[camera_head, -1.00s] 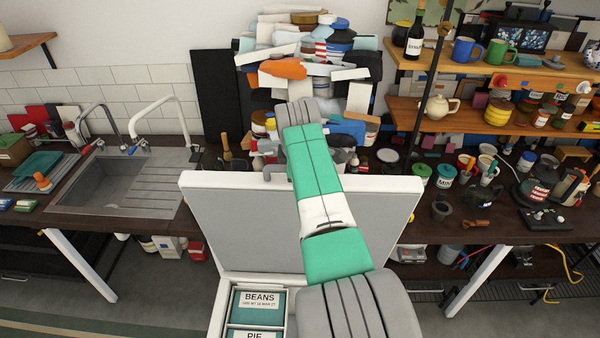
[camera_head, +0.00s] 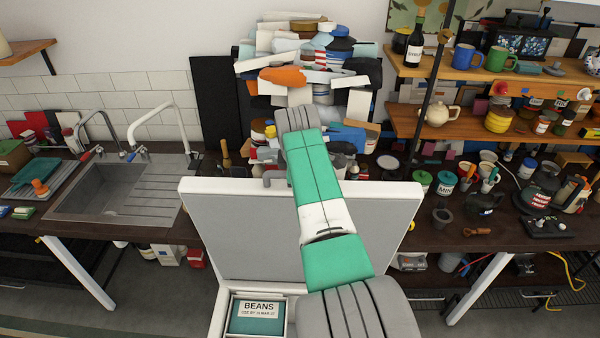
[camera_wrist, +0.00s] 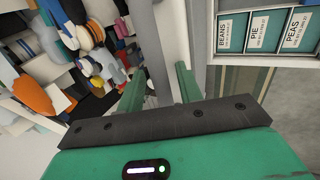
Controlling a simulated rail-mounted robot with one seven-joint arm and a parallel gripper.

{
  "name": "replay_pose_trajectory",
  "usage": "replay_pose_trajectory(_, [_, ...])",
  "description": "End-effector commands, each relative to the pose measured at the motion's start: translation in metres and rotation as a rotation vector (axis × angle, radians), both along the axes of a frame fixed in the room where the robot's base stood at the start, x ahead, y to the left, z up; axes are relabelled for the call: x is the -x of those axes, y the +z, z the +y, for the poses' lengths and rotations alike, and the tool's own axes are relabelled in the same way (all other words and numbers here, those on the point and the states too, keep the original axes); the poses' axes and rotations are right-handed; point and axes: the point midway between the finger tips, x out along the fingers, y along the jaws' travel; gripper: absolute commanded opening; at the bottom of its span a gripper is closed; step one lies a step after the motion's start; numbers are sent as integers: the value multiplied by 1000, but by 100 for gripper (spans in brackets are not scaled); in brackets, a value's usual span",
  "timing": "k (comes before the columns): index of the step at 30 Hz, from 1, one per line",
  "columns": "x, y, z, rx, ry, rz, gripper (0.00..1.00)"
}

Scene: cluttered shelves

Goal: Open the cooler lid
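The cooler lid (camera_head: 240,230) stands raised and roughly upright, its grey inner face toward the head camera, with a white rim. Below it is the open cooler (camera_head: 219,312), with a teal BEANS box (camera_head: 257,316) inside. My arm reaches over the lid's top edge, so the fingers are hidden in the head view. In the wrist view my gripper (camera_wrist: 158,88) has its two green fingers apart. A lid edge (camera_wrist: 172,35), dark and white, runs between or just beyond them; contact is unclear. BEANS, PIE and PEAS boxes (camera_wrist: 262,32) show at upper right.
Behind the lid is a counter with a sink (camera_head: 100,190) at left and a tall pile of clutter (camera_head: 310,70) in the middle. Mugs, jars and tools crowd the counter at right, below wooden shelves (camera_head: 480,68).

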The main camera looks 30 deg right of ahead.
Motion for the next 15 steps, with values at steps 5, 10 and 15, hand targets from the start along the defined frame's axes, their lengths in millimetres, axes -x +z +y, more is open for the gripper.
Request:
replay_pose_trajectory(5, [2, 12, 2, 0, 0, -2, 36])
replay_pose_trajectory(10, [11, 30, 7, 1, 2, -4, 36])
replay_pose_trajectory(15, [23, 55, 14, 1, 0, -4, 36])
